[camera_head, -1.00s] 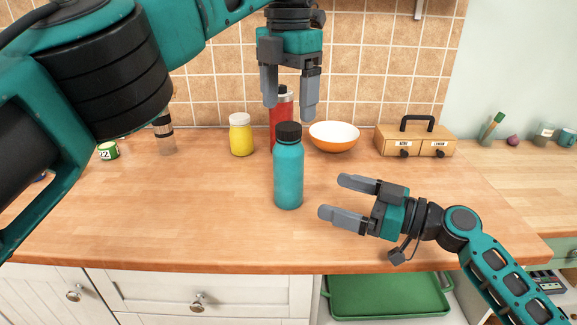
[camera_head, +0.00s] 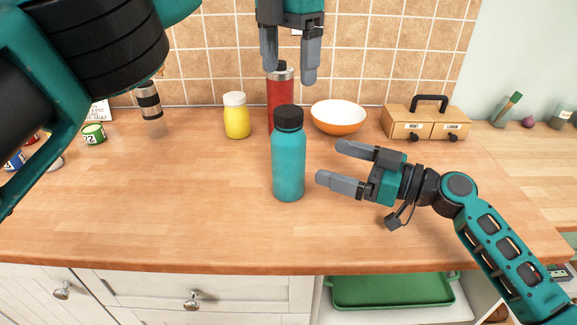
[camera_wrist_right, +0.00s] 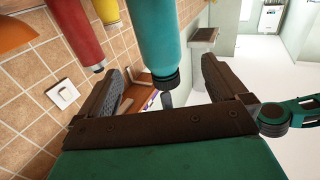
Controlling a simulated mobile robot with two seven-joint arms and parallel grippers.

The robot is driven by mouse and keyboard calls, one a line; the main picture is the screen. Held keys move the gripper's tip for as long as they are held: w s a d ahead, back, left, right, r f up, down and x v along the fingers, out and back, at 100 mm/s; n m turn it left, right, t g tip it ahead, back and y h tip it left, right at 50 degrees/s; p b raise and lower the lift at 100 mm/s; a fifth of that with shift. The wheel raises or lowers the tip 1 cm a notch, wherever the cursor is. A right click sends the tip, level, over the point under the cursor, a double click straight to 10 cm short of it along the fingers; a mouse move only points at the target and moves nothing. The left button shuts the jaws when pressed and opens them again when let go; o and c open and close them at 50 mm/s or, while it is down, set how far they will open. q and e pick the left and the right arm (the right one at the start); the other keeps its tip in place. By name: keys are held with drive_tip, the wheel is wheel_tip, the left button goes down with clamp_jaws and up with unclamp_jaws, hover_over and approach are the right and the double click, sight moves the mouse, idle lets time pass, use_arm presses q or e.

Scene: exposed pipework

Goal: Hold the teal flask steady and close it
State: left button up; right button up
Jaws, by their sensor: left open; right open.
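The teal flask (camera_head: 289,165) stands upright on the wooden counter, near its front middle. A black cap (camera_head: 289,118) sits on its top; I cannot tell how tightly. My left gripper (camera_head: 290,75) points down above the cap, open and empty, apart from it. My right gripper (camera_head: 330,161) is open and empty, lying level just right of the flask's body, its fingers pointing left at it. In the right wrist view the flask (camera_wrist_right: 158,38) appears cap-down, between the open fingers in the picture, with its cap (camera_wrist_right: 166,80) nearest the palm.
Behind the flask stand a red bottle (camera_head: 280,97), a yellow jar (camera_head: 237,118) and a white-and-orange bowl (camera_head: 339,118). A wooden drawer box (camera_head: 425,121) is at back right. The counter (camera_head: 180,215) is clear around the flask. A green tray (camera_head: 390,290) lies below.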

sight(280, 145)
drive_tip(key=x, duration=1.2)
drive_tip(key=shift+w+a, duration=0.2)
